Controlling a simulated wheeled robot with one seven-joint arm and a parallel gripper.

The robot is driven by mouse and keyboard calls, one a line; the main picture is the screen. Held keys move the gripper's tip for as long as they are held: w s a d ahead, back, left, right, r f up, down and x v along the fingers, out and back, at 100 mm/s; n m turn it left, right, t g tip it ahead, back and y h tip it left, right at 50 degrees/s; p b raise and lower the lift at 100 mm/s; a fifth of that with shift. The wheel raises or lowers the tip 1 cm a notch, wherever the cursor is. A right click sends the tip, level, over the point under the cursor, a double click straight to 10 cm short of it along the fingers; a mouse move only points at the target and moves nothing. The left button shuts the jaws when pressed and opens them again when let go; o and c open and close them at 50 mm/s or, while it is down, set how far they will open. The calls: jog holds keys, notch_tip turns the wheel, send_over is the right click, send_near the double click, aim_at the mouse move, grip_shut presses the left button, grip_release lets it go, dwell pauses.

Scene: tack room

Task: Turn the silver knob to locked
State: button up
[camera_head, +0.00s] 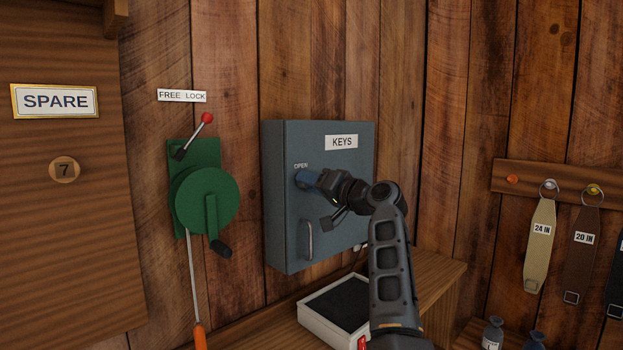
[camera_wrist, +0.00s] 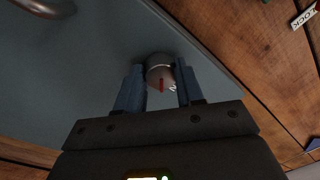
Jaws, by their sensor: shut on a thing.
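The silver knob (camera_wrist: 158,70) is on the front of the grey-blue key cabinet (camera_head: 284,232), which carries a KEYS sign. It has a red pointer mark that points towards the bottom of the wrist view. My gripper (camera_wrist: 160,82) has one blue finger on each side of the knob and is shut on it. In the head view my gripper (camera_head: 304,181) reaches the cabinet's left part, just under the word OPEN (camera_head: 301,166), and hides the knob. I cannot see a locked label.
A curved handle (camera_head: 307,240) is lower on the cabinet. Left of it is a green crank box (camera_head: 206,200) with a red-tipped lever (camera_head: 207,118) under a FREE LOCK sign. A white tray (camera_head: 345,312) is on the wooden bench below. Straps (camera_head: 540,240) hang at right.

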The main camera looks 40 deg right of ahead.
jog(key=shift+m+h+p, duration=0.3)
jog(key=shift+m+p, duration=2.2)
jog(key=shift+m, duration=1.7)
jog(key=o, duration=1)
jog(key=shift+o, duration=0.2)
jog(key=shift+s, duration=0.15)
jog(key=s+b, duration=0.1)
jog(key=s, duration=0.6)
jog(key=shift+s+f, duration=0.25)
jog(key=shift+f, duration=0.05)
jog(key=shift+d, duration=0.1)
